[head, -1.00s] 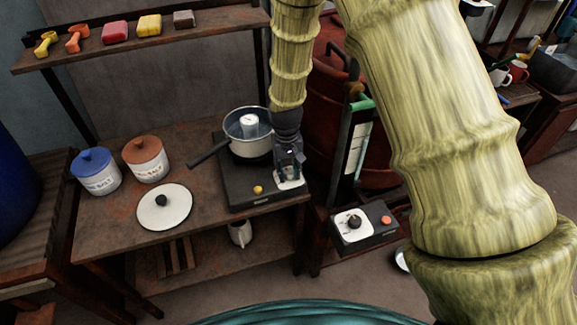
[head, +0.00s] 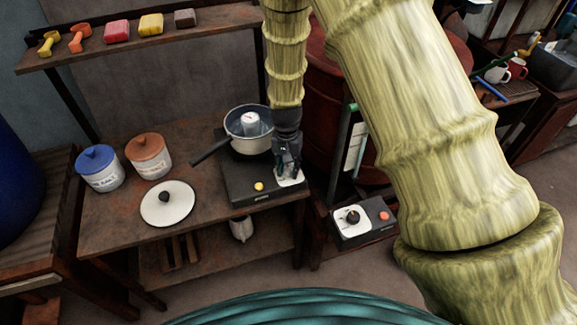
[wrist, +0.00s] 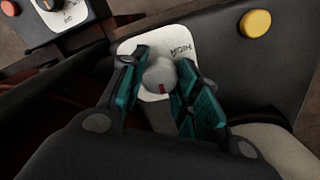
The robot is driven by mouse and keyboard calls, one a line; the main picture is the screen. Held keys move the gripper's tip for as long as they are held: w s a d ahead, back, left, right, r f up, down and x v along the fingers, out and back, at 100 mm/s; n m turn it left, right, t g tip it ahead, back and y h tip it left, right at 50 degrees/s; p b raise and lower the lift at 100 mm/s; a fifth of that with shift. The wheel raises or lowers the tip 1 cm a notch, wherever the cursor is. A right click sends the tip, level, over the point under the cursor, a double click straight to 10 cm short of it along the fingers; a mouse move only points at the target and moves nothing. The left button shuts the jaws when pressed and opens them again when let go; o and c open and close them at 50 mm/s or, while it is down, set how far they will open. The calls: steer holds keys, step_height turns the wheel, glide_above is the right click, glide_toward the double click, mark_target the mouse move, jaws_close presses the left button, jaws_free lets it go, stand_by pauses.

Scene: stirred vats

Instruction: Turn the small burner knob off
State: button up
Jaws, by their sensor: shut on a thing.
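The small burner (head: 240,190) is a dark box on the wooden table. Its knob (wrist: 160,76) is pale and round with a red mark, on a white plate (wrist: 128,47) with lettering that shows in the wrist view. My gripper (wrist: 160,82) has its teal-padded fingers on either side of the knob and is shut on it. In the head view my gripper (head: 287,172) reaches down onto the burner's right front corner and hides the knob. A yellow button (head: 259,187) sits left of it on the burner front.
A pot (head: 247,142) with a dark handle stands on the burner, close left of my gripper. A lid (head: 168,203) and two lidded jars (head: 99,168) lie to the left. A control box (head: 364,221) with a black dial and red button stands lower right.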

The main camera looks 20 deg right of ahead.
mark_target(287, 167)
steer(key=o, duration=1)
step_height(287, 167, up, 12)
steer(key=shift+w+a+f, duration=0.1)
steer(key=shift+w+a, duration=0.05)
stand_by(0.7)
